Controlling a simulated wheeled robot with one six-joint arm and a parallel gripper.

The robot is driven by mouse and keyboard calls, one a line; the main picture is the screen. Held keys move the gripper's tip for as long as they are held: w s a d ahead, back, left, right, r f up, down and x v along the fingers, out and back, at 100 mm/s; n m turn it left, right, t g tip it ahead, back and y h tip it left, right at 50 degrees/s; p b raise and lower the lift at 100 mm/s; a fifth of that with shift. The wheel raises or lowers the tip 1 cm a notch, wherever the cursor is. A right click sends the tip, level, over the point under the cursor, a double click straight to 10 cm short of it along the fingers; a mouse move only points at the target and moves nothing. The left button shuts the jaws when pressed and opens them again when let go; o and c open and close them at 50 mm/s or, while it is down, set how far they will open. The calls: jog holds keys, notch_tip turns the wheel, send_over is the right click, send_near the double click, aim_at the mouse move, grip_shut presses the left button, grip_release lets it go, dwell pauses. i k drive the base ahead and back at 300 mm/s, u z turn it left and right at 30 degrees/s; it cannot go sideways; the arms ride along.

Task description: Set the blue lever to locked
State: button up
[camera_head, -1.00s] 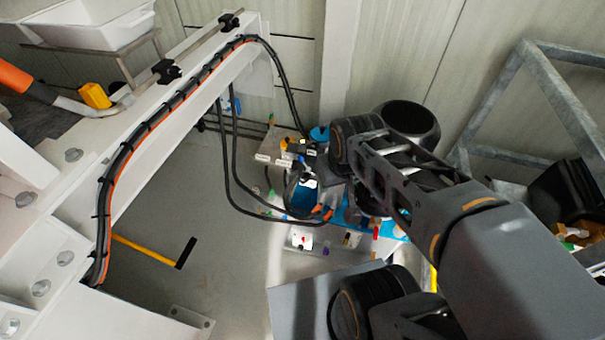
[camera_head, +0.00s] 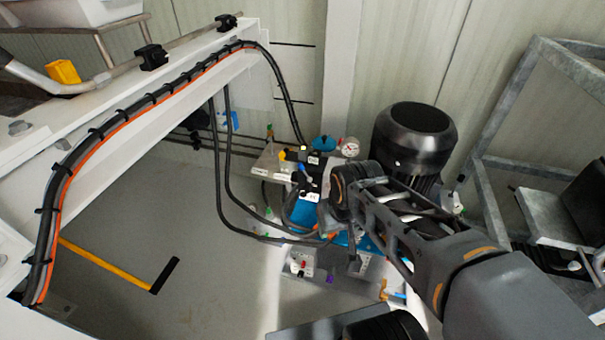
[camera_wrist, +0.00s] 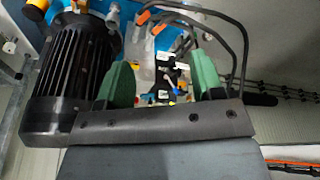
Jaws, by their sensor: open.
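My gripper (camera_wrist: 163,62) shows in the wrist view as two green fingers spread wide apart, with nothing held between them. It points at the pump unit; fittings, hoses and small coloured parts appear beyond and between the fingers. In the head view my arm's end covers part of the unit, and the fingertips are hidden. A round blue part (camera_head: 322,143) sits at the back of the unit beside a gauge, and a small blue part (camera_head: 229,121) is near the white beam. No lever position is readable.
A black motor (camera_head: 412,135) stands right of the fittings; it fills the left of the wrist view (camera_wrist: 75,75). Black hoses (camera_head: 222,165) hang from the white beam (camera_head: 150,100). A grey metal frame (camera_head: 487,120) stands right. Floor left of the unit is mostly clear.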

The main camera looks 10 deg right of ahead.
aim_at(300, 165)
jog(key=k, duration=1.15)
jog(key=u, duration=0.65)
jog(key=i, duration=1.35)
jog(key=z, duration=0.65)
